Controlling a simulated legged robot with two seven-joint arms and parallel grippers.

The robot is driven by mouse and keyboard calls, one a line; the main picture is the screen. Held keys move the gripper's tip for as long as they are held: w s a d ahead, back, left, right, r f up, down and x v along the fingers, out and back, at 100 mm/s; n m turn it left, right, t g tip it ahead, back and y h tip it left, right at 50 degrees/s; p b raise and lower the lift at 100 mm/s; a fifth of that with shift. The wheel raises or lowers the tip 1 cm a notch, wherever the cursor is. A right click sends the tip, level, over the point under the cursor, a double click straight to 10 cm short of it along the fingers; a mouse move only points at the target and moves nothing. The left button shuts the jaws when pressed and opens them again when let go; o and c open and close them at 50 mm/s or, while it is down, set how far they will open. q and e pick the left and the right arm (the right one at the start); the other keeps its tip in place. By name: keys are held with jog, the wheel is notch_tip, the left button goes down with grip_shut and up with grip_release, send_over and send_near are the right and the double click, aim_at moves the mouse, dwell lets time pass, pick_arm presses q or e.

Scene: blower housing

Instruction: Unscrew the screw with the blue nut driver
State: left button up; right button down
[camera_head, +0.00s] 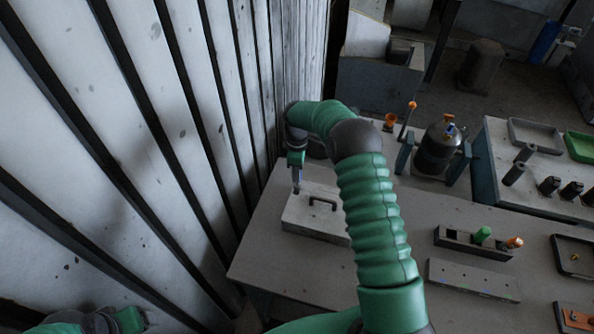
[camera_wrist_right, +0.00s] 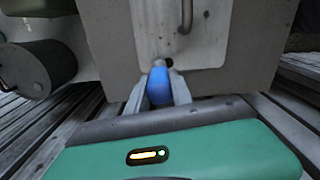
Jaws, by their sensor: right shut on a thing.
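My right gripper (camera_head: 296,187) is at the left end of the light grey housing panel (camera_head: 318,226), which has a dark handle (camera_head: 322,201). In the right wrist view, its two fingers (camera_wrist_right: 158,90) are shut on the blue nut driver (camera_wrist_right: 159,80). The driver's far end points at the panel (camera_wrist_right: 207,50), beside a small dark round spot (camera_wrist_right: 169,62). The screw is not clearly visible, and I cannot tell whether the driver touches it. Part of my left arm and gripper (camera_head: 112,320) shows at the lower left edge; its fingers are unclear.
A rack (camera_head: 470,246) on the table holds a green handle (camera_head: 483,234) and an orange handle (camera_head: 514,242). A dark tray (camera_head: 574,266) holds a small brass-coloured piece. A slatted wall (camera_head: 190,120) stands close on the left.

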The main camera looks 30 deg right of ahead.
jog(key=shift+r+p, duration=2.7)
jog(key=shift+r, duration=1.4)
jog(key=shift+f, duration=0.15)
